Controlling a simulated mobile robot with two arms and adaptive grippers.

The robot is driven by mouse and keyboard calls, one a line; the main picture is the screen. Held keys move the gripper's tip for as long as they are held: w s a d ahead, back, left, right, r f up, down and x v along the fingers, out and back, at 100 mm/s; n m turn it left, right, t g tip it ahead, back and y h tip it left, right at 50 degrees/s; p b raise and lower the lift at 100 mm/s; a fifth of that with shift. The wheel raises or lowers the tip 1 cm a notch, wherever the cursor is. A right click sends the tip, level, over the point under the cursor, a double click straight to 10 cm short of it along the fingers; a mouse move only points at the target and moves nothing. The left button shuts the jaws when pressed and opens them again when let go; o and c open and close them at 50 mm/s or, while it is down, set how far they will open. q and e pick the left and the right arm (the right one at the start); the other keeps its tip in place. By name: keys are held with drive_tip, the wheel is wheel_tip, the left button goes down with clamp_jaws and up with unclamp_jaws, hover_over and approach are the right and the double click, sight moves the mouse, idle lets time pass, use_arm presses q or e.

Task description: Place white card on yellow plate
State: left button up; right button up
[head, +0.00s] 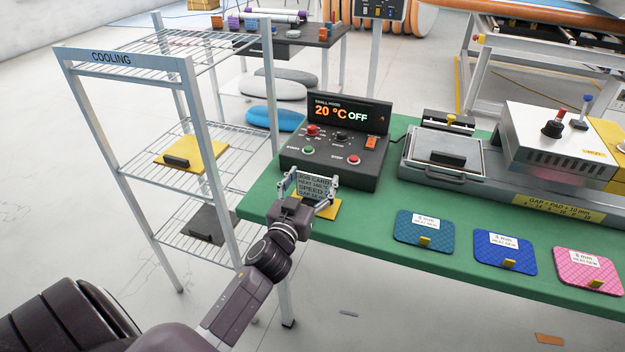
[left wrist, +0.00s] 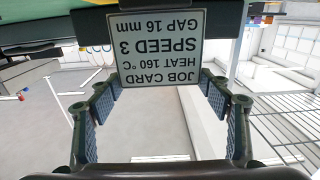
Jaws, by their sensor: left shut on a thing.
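The white job card (head: 314,184) with dark print is upright between the fingers of my left gripper (head: 309,190), which is shut on it. The card (left wrist: 160,45) also shows upside down in the left wrist view, between the finger tips (left wrist: 160,84). A yellow plate (head: 329,211) lies at the left end of the green table, below and behind the gripper, which partly hides it. I cannot tell whether card and plate touch. Another yellow plate (head: 207,150) with a black handle lies on the cooling rack. My right gripper is not in view.
The green table (head: 375,262) holds a black control box (head: 335,150) just behind the gripper and a press (head: 450,155) to the right. Teal (head: 424,228), blue (head: 505,250) and pink (head: 588,268) pads lie along its front. The cooling rack (head: 125,62) stands at left.

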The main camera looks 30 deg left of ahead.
use_arm(q)
drive_tip(key=shift+f, duration=0.15)
drive_tip(key=o, duration=1.6)
drive_tip(key=shift+r, duration=0.25)
drive_tip(key=shift+s+d+f, duration=0.1)
drive_tip(key=shift+s+f, duration=0.05)
drive_tip(key=shift+s, duration=0.1)
drive_tip(key=shift+b+v, duration=0.85)
drive_tip(key=shift+v, duration=4.9)
